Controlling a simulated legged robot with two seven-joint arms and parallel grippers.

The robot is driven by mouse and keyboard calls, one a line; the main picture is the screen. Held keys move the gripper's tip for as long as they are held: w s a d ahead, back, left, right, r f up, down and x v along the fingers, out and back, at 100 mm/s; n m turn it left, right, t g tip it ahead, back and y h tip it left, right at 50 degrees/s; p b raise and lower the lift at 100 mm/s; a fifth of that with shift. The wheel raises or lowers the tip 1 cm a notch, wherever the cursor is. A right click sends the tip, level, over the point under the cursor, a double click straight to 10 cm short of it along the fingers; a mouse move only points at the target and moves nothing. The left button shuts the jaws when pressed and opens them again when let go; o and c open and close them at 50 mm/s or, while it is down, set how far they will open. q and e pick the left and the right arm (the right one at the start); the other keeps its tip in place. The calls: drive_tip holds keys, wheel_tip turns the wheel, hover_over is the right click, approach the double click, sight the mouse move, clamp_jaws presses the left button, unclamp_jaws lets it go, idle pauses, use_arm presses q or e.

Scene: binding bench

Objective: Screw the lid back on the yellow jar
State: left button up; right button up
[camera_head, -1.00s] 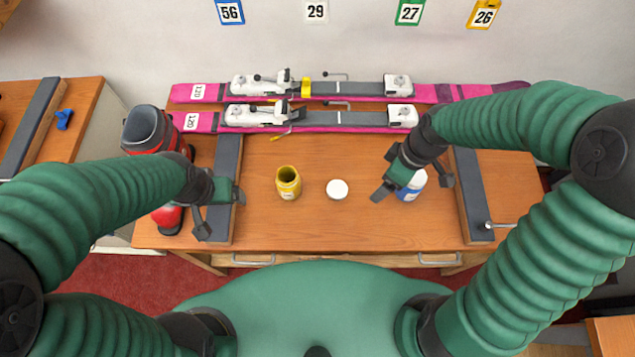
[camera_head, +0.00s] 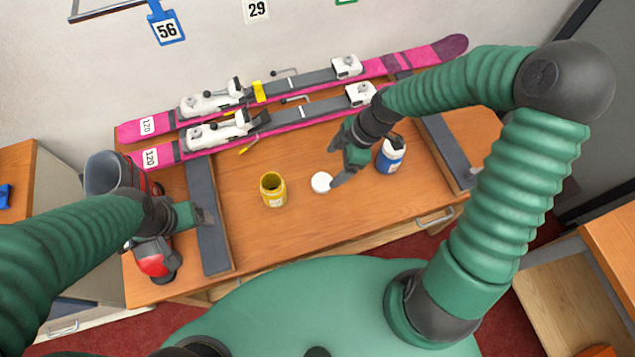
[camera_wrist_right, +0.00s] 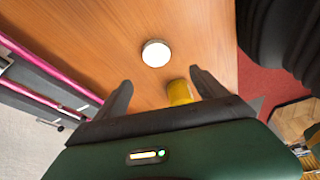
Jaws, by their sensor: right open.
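The yellow jar (camera_head: 273,192) stands upright and open on the bench. The white round lid (camera_head: 321,182) lies flat on the wood to its right. My right gripper (camera_head: 336,166) is open and empty just right of the lid, one finger close to its edge. In the right wrist view the lid (camera_wrist_right: 156,54) lies beyond the open fingers (camera_wrist_right: 162,90), and the yellow jar (camera_wrist_right: 180,93) shows partly, beside one finger. My left gripper (camera_head: 203,214) is over the left dark bench strip, away from the jar; its fingers are hard to make out.
Two pink skis (camera_head: 400,66) with bindings lie along the back. A red and grey ski boot (camera_head: 155,260) is at the left, partly behind my left arm. The bench front is clear.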

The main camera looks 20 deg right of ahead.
sight(324, 181)
drive_tip(key=x, duration=0.4)
drive_tip(key=shift+d, duration=0.1)
drive_tip(key=d+f, duration=0.2)
drive_tip(key=shift+w+d+f, duration=0.1)
drive_tip(key=shift+d, duration=0.35)
drive_tip(key=shift+a, duration=0.25)
drive_tip(key=a, duration=0.1)
drive_tip(key=a+f, duration=0.1)
drive_tip(key=a, duration=0.1)
drive_tip(key=shift+a+f, duration=0.3)
drive_tip(key=shift+f, duration=0.1)
drive_tip(key=shift+d+x, duration=0.25)
drive_tip(key=shift+x, duration=0.9)
drive_tip(key=shift+w+d+f, duration=0.25)
drive_tip(key=shift+d+f, duration=0.05)
drive_tip(key=shift+s+d, duration=0.15)
drive_tip(key=shift+d, duration=0.3)
drive_tip(key=shift+a, duration=0.55)
drive_tip(key=c, duration=1.3)
drive_tip(key=shift+d, duration=0.15)
drive_tip(key=shift+c, duration=0.5)
use_arm(q)
drive_tip(key=shift+d+f, duration=0.15)
drive_tip(key=shift+d, duration=0.7)
use_arm(e)
drive_tip(key=shift+d, duration=0.1)
